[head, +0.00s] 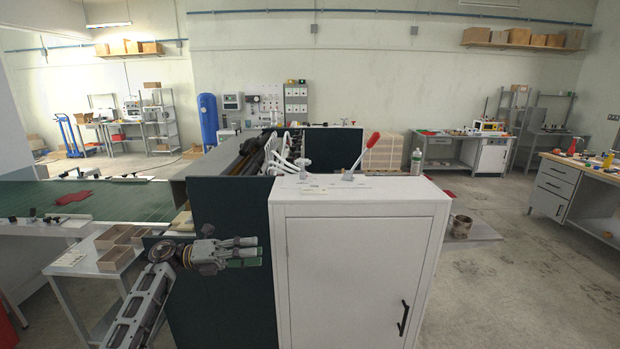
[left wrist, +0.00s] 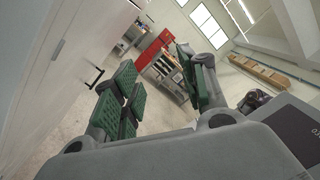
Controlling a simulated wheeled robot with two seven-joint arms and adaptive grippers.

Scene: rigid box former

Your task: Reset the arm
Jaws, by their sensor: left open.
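My left gripper (head: 258,252) reaches in from the lower left in the head view, in front of the dark green side panel of the machine and left of the white cabinet (head: 365,265). It is open and empty, its fingers pointing right. In the left wrist view the green-padded fingers of the left gripper (left wrist: 160,88) stand apart with nothing between them. The white cabinet door (left wrist: 62,60) shows beside them at the left. My right gripper is not seen in either view.
A red-handled lever (head: 372,142) stands on the cabinet top. A side table (head: 75,262) with open cardboard boxes (head: 118,257) is close to my left arm. A green conveyor bed (head: 110,200) lies beyond it. The floor (head: 530,270) to the right is mostly clear.

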